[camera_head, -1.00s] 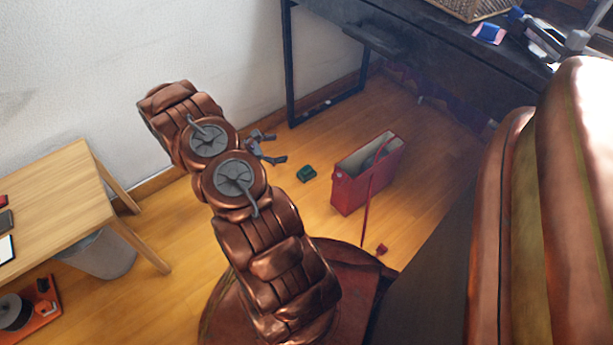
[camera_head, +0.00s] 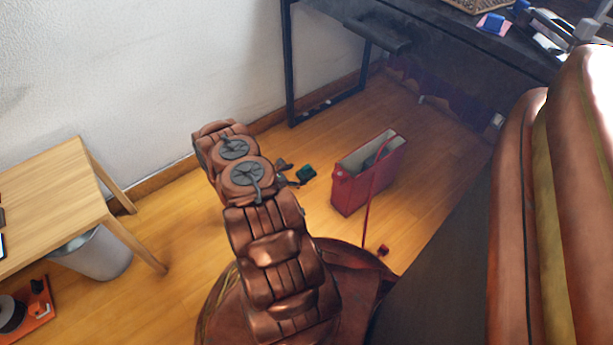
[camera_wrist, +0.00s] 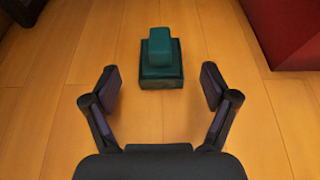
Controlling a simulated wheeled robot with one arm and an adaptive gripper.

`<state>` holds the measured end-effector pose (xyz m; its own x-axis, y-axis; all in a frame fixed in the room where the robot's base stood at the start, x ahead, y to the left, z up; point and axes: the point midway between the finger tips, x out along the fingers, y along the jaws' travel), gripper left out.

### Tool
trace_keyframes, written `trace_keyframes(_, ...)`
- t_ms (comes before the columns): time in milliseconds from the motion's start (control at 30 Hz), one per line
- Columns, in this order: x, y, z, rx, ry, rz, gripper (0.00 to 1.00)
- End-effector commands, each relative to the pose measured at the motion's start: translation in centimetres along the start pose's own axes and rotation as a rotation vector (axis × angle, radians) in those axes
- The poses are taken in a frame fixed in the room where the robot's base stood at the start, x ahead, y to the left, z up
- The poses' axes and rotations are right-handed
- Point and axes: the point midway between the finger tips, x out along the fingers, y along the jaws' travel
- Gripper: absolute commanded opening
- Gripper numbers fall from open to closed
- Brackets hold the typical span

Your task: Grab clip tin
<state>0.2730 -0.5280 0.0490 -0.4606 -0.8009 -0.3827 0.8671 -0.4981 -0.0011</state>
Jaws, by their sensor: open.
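The clip tin looks like a small dark green box with a smaller green block on top. It sits on the wooden floor in the head view (camera_head: 306,173), left of the red bag. In the wrist view the tin (camera_wrist: 161,62) lies ahead of my gripper (camera_wrist: 160,85), centred between its two fingers. The fingers are spread wide and hold nothing. Floor shows between each finger and the tin, so they do not touch it. In the head view my gripper (camera_head: 291,176) is partly hidden by my arm and is just left of the tin.
A red open-topped bag (camera_head: 350,193) with a long strap stands right of the tin. A black desk (camera_head: 440,50) is behind it. A wooden table (camera_head: 45,205) and a grey bin (camera_head: 100,255) are at left.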

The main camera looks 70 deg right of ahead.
Motion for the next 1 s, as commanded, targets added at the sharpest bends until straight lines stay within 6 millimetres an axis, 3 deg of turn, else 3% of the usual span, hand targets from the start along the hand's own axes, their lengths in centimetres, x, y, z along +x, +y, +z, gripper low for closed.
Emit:
trace_keyframes(433,4.7,-0.2,-0.6,0.002,-0.001,-0.001,0.85)
trace_keyframes(767,5.2,-0.1,-0.3,0.001,0.0,0.001,0.85)
trace_keyframes(1000,5.2,-0.1,-0.4,0.001,0.0,0.001,0.62)
